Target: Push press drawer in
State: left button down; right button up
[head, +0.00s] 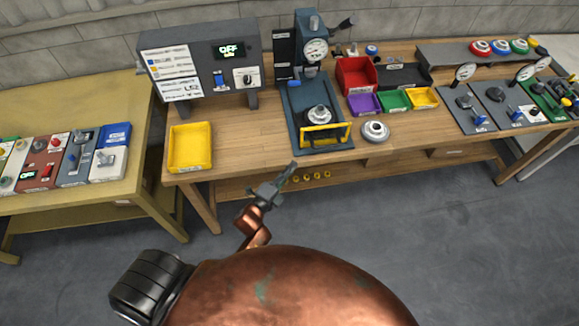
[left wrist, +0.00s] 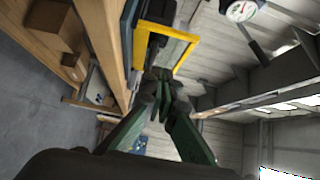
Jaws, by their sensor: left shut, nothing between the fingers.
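The press (head: 308,50) is a dark blue-grey machine with a dial gauge, standing on the wooden bench. Its drawer has a yellow bar handle (head: 326,133) at the front of the press base, with a round metal part (head: 319,114) just behind it. How far out the drawer sits is hard to tell. My left gripper (head: 291,168) is shut and empty, in front of the bench edge, below and left of the handle and apart from it. In the left wrist view, the yellow handle (left wrist: 168,28) is beyond the fingertips (left wrist: 164,88). My right gripper is out of view.
A yellow bin (head: 190,147) and a grey control box reading OFF (head: 205,65) stand left of the press. Coloured bins (head: 395,99) and a round metal piece (head: 375,131) lie to its right. The floor before the bench is clear.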

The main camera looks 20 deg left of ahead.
pick_arm(q)
send_near(305, 139)
jog(key=w+d, duration=0.3)
jog(key=d, duration=0.1)
jog(key=shift+w+a, duration=0.7)
jog(key=shift+a, duration=0.15)
jog(key=shift+w+a, duration=0.4)
jog(key=shift+w, duration=0.1)
jog(key=shift+a, duration=0.15)
